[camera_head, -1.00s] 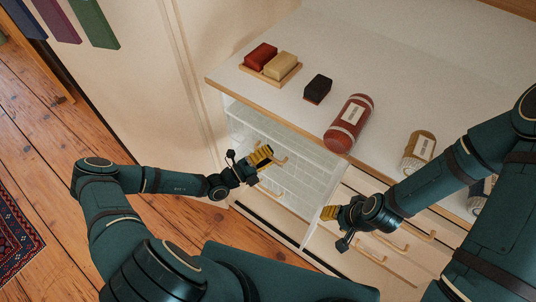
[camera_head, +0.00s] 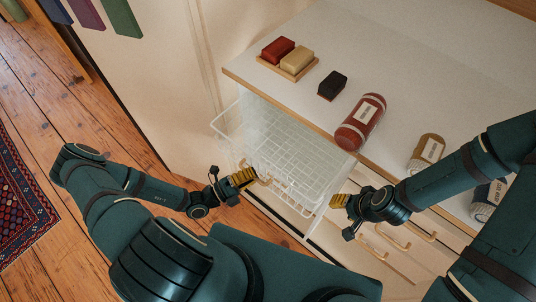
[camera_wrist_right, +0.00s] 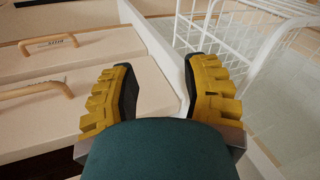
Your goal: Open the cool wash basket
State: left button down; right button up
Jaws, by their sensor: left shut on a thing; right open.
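A white wire basket (camera_head: 290,163) slides partly out of the left bay of the cabinet, below the countertop. My left gripper (camera_head: 246,177) is shut on the wooden handle (camera_head: 262,180) at the basket's front. My right gripper (camera_head: 340,201) is open and empty, beside the basket's right front corner and in front of the drawers. In the right wrist view the right gripper (camera_wrist_right: 160,88) has its fingers spread, with the wire basket (camera_wrist_right: 240,30) just to the right. No label can be read on the basket, and whether other baskets sit beneath is unclear.
The countertop (camera_head: 400,80) holds a tray of soap blocks (camera_head: 288,62), a dark block (camera_head: 332,85), a red rolled towel (camera_head: 360,122) and a tan roll (camera_head: 425,152). Drawers with wooden handles (camera_head: 393,240) are right of the basket. Wooden floor (camera_head: 90,110) is free at left.

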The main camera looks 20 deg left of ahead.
pick_arm(q)
jog(key=s+a, duration=0.4)
jog(key=s, duration=0.7)
jog(key=shift+s, duration=0.2)
jog(key=c, duration=1)
grip_release()
jog(key=v, duration=1.2)
